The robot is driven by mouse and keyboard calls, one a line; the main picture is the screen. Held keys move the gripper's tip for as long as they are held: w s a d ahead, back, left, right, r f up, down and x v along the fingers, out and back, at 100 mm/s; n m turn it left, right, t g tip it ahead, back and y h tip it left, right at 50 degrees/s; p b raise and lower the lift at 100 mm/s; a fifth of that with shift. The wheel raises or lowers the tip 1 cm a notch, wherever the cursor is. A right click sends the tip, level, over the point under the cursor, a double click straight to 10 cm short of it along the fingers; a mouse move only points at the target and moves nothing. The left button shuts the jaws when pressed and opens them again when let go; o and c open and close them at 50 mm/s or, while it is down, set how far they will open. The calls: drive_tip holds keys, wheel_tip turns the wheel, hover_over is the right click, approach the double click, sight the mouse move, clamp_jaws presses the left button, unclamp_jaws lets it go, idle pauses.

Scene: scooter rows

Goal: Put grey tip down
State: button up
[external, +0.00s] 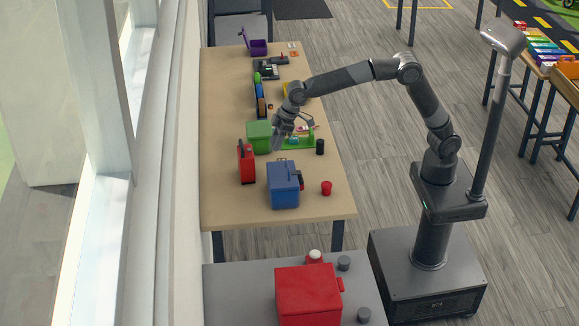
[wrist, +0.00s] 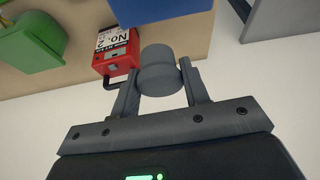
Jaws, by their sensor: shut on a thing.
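The grey tip (wrist: 160,72) is a short, stepped cylinder. In the wrist view it sits between the fingers of my gripper (wrist: 160,84), which is shut on it. In the external view my gripper (external: 278,138) hangs above the wooden table, next to the green box and above the red case; the tip cannot be told apart from the fingers there.
The wooden table (external: 222,205) carries a green box (external: 258,137), a red case (external: 246,163), a blue box (external: 283,186), a red cup (external: 326,187) and a black cylinder (external: 320,147). The red case (wrist: 117,52) shows beyond the tip. A red box (external: 308,296) stands on the grey table.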

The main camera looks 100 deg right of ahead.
drive_tip(key=s+a+n+y, duration=0.1)
drive_tip(key=s+a+n, duration=0.3)
drive_tip(key=a, duration=0.9)
drive_tip(key=s+a+n+g+y, duration=0.1)
drive_tip(key=s+a, duration=0.6)
drive_tip(key=a, duration=0.6)
drive_tip(key=s+a+n+y, duration=0.1)
drive_tip(key=s+a+n, duration=0.3)
drive_tip(key=a, duration=0.9)
wheel_tip(320, 180, down, 14)
drive_tip(key=s, duration=0.1)
drive_tip(key=shift+m, duration=0.4)
drive_tip(key=s+a+f, duration=0.1)
drive_tip(key=a+f, duration=0.1)
drive_tip(key=a, duration=0.1)
drive_tip(key=a+f, duration=0.2)
drive_tip(key=a, duration=0.2)
drive_tip(key=s+a+f, duration=0.1)
drive_tip(key=a+f, duration=0.2)
drive_tip(key=a, duration=0.1)
drive_tip(key=shift+s, duration=0.35)
drive_tip(key=shift+s+a+f, duration=0.1)
drive_tip(key=shift+a+f, duration=0.15)
drive_tip(key=shift+a, duration=0.25)
drive_tip(key=shift+f, duration=1.95)
drive_tip(key=shift+f, duration=0.15)
drive_tip(key=o, duration=0.9)
drive_tip(key=shift+o, duration=0.2)
